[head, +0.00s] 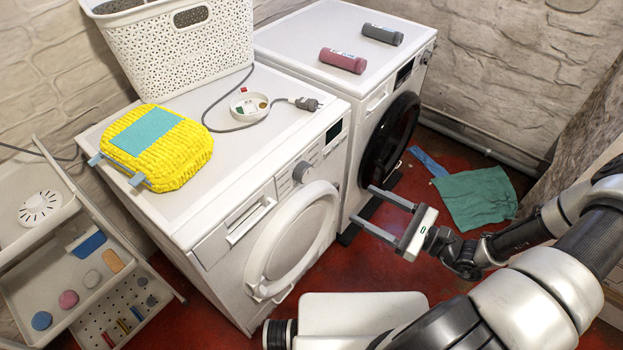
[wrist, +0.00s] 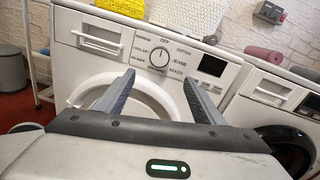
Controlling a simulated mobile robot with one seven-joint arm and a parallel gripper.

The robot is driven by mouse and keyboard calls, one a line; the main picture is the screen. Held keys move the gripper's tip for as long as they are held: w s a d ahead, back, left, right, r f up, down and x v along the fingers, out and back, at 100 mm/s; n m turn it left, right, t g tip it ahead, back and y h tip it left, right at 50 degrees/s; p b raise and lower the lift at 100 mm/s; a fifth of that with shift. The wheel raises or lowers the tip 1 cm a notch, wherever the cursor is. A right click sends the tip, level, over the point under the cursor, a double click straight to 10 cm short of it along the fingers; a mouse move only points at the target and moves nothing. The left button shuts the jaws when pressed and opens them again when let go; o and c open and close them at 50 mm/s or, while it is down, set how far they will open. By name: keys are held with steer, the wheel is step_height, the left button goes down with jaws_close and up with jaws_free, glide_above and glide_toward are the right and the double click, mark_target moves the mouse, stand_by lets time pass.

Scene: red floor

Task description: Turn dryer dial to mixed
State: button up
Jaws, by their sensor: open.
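The dial (head: 302,171) is a grey round knob on the front panel of the near white machine (head: 240,260), which has a white round door. In the wrist view the dial (wrist: 160,56) sits between printed words, with MIXED at its lower right. A small dark mark shows near the dial's top, but its exact setting is hard to read. My gripper (head: 361,204) is open and empty, in front of the machines and to the right of the dial. In the wrist view its fingers (wrist: 159,78) point at the panel, apart from the dial, with the dial between and above the tips.
A second white machine (head: 345,95) with a dark door stands to the right. A white basket (head: 180,50), a yellow pouch (head: 165,165) and a corded device (head: 249,106) sit on the near machine. A shelf cart (head: 75,265) stands left. A green cloth (head: 475,198) lies on the red floor.

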mark_target(308, 175)
steer(key=b+x, duration=0.1)
steer(key=x, duration=1.6)
steer(key=shift+w+a, duration=0.15)
steer(key=shift+w, duration=0.05)
steer(key=c, duration=1.1)
steer(key=shift+o, duration=0.2)
